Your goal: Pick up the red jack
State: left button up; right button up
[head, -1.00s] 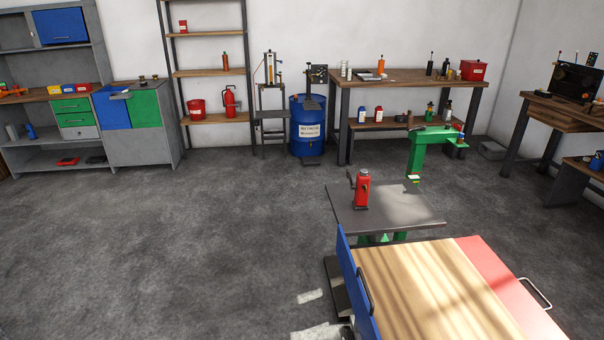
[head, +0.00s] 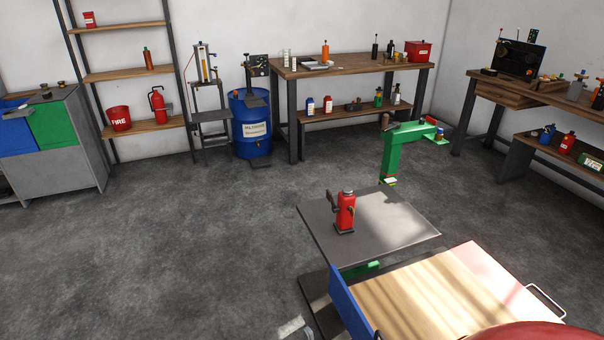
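The red jack (head: 346,212) stands upright on a dark grey square table top (head: 400,240), towards its left back side. It has a dark base and a dark fitting at its upper left side. Nothing touches it from my side. Neither of my grippers shows in the head view.
A wooden-topped cart (head: 420,295) with a blue side and a red end stands in front of the grey table. A green machine (head: 395,155) stands just behind it. A blue barrel (head: 251,130) and a workbench (head: 350,68) line the back wall. Floor at left is clear.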

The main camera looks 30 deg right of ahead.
aim_at(344, 224)
jog(key=i, duration=2.55)
jog(key=i+z, duration=0.1)
jog(key=z, duration=0.3)
jog(key=i+z, duration=0.1)
jog(key=z, duration=0.35)
jog(key=i+j+z, duration=0.1)
jog(key=z, duration=0.3)
jog(key=i+j+z, duration=0.1)
jog(key=z, duration=0.3)
jog(key=j+z, duration=0.15)
jog(key=z, duration=1.55)
jog(key=i+j, duration=0.05)
